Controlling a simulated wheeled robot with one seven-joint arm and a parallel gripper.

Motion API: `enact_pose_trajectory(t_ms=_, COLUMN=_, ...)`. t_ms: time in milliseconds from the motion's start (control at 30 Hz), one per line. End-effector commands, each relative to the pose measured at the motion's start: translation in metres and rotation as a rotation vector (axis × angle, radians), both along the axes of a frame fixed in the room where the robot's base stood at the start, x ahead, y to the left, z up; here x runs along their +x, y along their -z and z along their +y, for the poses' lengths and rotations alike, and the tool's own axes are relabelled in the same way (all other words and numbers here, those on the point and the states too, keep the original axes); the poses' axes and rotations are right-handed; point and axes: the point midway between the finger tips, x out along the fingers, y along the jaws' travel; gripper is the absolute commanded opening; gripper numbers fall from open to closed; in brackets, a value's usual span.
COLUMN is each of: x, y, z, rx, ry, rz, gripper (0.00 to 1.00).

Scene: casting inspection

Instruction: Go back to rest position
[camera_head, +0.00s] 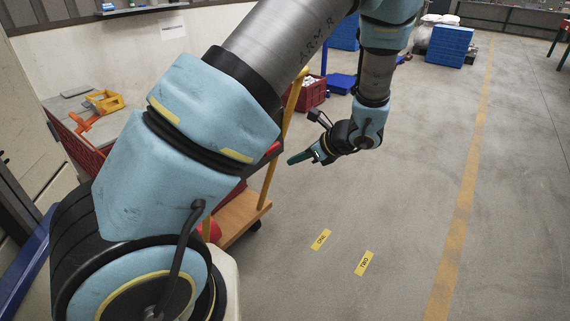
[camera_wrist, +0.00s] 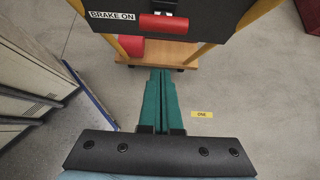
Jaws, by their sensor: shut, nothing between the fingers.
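My gripper (camera_head: 300,157) hangs in the air at the end of my arm, right of the wooden-decked trolley in the head view. In the wrist view its two green fingers (camera_wrist: 164,100) lie side by side, pressed together with nothing between them. They point toward the trolley (camera_wrist: 190,55), which has a dark panel with a red handle (camera_wrist: 164,23) and a "BRAKE ON" label (camera_wrist: 112,15). The gripper appears apart from the trolley. Part of the trolley is hidden behind my arm in the head view.
Yellow floor labels "ONE" (camera_head: 321,239) and "TWO" (camera_head: 364,263) lie on the concrete. A red crate (camera_head: 312,94) and blue crates (camera_head: 449,45) stand farther back. A red bin with orange and yellow parts (camera_head: 103,101) is at left. The floor at right is clear.

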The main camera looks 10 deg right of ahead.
Motion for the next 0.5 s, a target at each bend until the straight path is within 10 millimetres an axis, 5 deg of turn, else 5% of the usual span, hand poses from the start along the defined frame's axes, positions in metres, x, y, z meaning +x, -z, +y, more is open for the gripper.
enact_pose_trajectory(t_ms=300, x=-0.020, y=-0.028, z=-0.017, rx=-0.004, ry=-0.007, rz=0.000, gripper=0.00)
enact_pose_trajectory(t_ms=500, x=-0.025, y=-0.050, z=0.028, rx=-0.144, ry=-0.245, rz=0.017, gripper=0.00)
